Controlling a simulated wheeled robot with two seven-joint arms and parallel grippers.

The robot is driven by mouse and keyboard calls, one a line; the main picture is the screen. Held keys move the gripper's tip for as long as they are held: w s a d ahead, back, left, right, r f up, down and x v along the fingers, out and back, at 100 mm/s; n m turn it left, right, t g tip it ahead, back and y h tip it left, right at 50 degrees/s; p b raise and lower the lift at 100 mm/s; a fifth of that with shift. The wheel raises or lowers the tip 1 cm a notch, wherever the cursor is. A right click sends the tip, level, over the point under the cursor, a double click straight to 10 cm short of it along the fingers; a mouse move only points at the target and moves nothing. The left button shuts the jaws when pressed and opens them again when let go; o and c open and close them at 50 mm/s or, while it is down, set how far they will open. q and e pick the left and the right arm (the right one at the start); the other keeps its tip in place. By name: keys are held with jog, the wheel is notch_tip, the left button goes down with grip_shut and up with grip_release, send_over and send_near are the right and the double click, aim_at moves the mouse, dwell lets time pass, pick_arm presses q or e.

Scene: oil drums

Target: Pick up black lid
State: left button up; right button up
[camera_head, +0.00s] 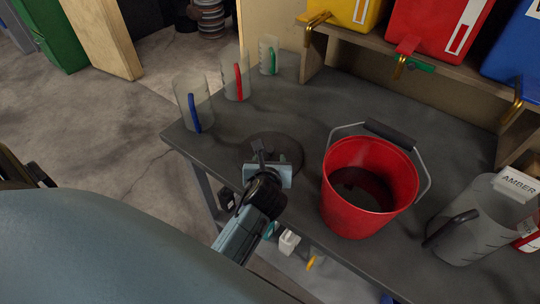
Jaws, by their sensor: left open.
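The black lid (287,147) looks like a flat dark disc lying on the grey table near its left front edge. My left gripper (262,148) is open, with its fingertips over the left part of the disc in this view. The gripper hides part of the lid, and I cannot tell whether the fingers touch it. My right gripper is not in view.
A red bucket (348,212) with a raised handle stands right of the lid. Clear measuring cups (193,105) line the table's left side. A large clear jug (470,225) stands at right. Yellow, red (432,30) and blue containers sit on a wooden shelf behind.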

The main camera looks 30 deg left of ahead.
aim_at(270, 152)
pick_arm(q)
jog(key=x, duration=0.4)
jog(key=shift+w+a+b, duration=0.2)
jog(key=shift+w+b, duration=0.1)
jog(key=shift+w, duration=0.1)
jog(key=shift+r, duration=0.1)
grip_shut()
